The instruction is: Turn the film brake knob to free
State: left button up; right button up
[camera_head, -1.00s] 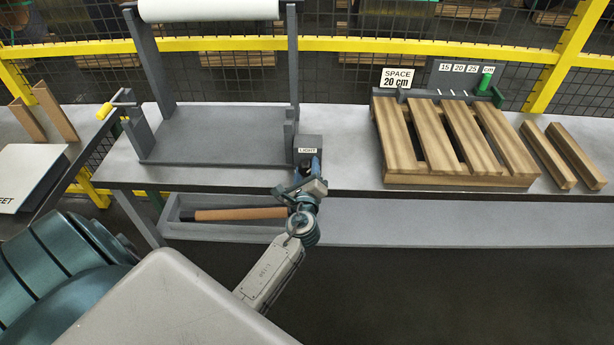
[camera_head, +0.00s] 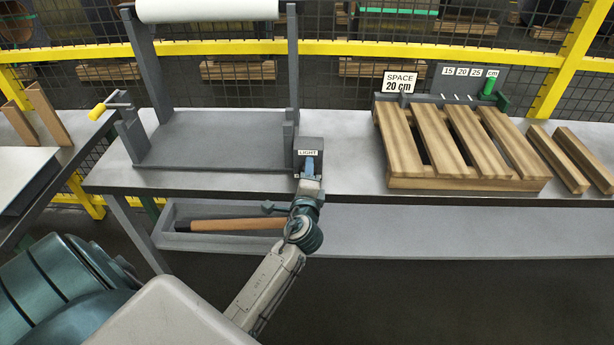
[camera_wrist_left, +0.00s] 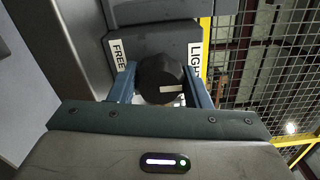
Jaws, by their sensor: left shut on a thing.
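The film brake knob (camera_wrist_left: 160,72) is a dark faceted knob with a white pointer mark, seen in the left wrist view. The mark lies roughly level across the lower right of its face. A FREE label (camera_wrist_left: 118,54) is left of the knob and a LIGHT label (camera_wrist_left: 195,58) is right of it. My left gripper (camera_wrist_left: 162,90) is shut on the knob, one blue finger on each side. In the head view the left gripper (camera_head: 309,170) is at the grey brake box (camera_head: 309,146), hiding the knob. My right gripper is not in view.
A white film roll (camera_head: 208,10) hangs in the grey stand (camera_head: 215,138) beside the box. A wooden pallet (camera_head: 460,183) and loose slats stand on the bench at right. A wooden-handled tool (camera_head: 230,225) lies in a tray below. Bare bench (camera_head: 350,165) separates box and pallet.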

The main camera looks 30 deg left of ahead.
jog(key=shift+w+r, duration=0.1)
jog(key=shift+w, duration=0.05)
pick_arm(q)
jog(key=o, duration=1)
jog(key=shift+s, duration=0.1)
jog(key=b+v, duration=0.2)
jog(key=v, duration=0.8)
jog(key=shift+s+d, duration=0.15)
jog(key=shift+s, duration=0.15)
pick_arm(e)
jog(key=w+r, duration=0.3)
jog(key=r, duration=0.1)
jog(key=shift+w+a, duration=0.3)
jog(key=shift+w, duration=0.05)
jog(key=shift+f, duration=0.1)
